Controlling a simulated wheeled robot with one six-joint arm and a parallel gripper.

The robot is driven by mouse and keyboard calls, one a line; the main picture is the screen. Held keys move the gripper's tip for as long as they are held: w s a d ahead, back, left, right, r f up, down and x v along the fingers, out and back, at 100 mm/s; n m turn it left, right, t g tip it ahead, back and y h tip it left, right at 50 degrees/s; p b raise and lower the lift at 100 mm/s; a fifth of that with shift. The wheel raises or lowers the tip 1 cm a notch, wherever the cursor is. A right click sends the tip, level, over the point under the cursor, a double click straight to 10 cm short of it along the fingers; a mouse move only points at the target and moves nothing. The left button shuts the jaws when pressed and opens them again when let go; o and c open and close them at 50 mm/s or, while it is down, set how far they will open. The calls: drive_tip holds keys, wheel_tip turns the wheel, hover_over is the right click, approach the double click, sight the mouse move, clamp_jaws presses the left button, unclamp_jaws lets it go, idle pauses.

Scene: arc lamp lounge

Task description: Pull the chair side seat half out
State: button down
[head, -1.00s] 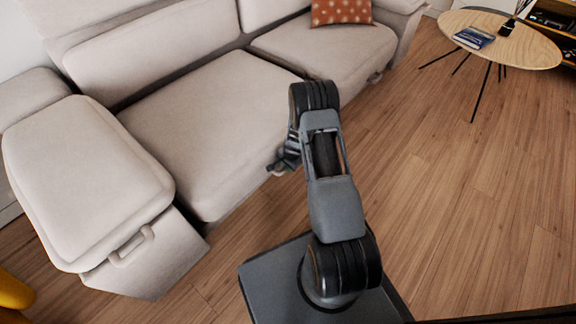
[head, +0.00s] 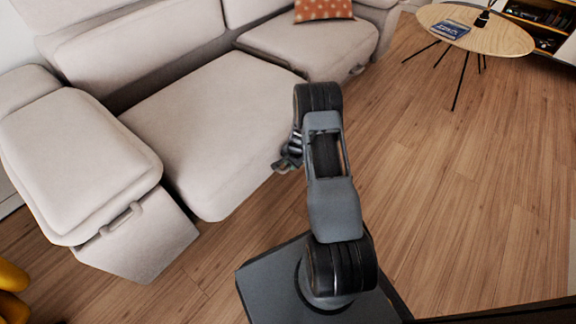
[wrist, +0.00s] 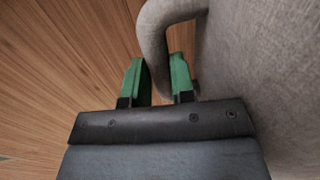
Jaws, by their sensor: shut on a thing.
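The light-grey sofa has a left seat (head: 208,130), beside the left armrest and nearest the yellow furniture, which juts forward of the right seat (head: 290,45). My gripper (head: 284,165) is low at the left seat's front face, partly hidden by my arm in the head view. In the wrist view, the green fingers of my gripper (wrist: 158,62) are shut on a grey loop handle (wrist: 153,40), with the bar between them. The grey fabric front (wrist: 255,60) rises just right of the handle.
A yellow piece of furniture (head: 12,285) is at the lower left edge. The left armrest (head: 80,150) carries its own handle (head: 122,221). An oval wooden table (head: 490,35) stands at the upper right. The wooden floor (head: 450,190) right of my arm is clear.

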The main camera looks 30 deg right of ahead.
drive_tip(key=shift+w+a, duration=0.15)
drive_tip(key=shift+a, duration=0.05)
drive_tip(key=c, duration=1)
unclamp_jaws()
drive_tip(key=shift+d, duration=0.2)
drive_tip(key=shift+o, duration=0.2)
wheel_tip(320, 180, up, 14)
drive_tip(key=s+d+p, duration=0.1)
drive_tip(key=s+p, duration=0.1)
drive_tip(key=p, duration=0.3)
drive_tip(key=shift+s+f+p, duration=0.2)
drive_tip(key=shift+s+p, duration=0.1)
